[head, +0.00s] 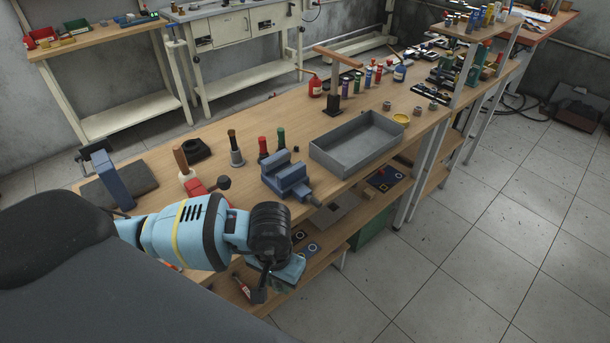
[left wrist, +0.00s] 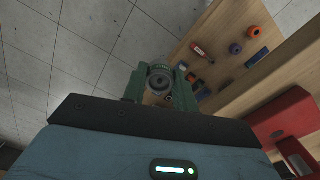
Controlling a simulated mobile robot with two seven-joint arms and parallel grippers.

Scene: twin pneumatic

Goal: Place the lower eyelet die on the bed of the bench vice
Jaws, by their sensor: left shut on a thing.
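The blue bench vice (head: 287,178) stands near the front edge of the wooden bench, with its bed facing up. My left gripper (head: 262,290) hangs in front of the bench edge, below and to the left of the vice in the head view, apart from it. In the left wrist view its green fingers are shut on a round, grey metal piece with a ringed face, which looks like the lower eyelet die (left wrist: 159,79). I cannot make out the die clearly in the head view. My right gripper is in neither view.
A grey open tray (head: 352,158) stands right of the vice. Red and green handled tools (head: 263,147) stand close behind it. A lower shelf (head: 345,213) with flat parts runs under the bench. The floor (head: 480,240) at the right is clear.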

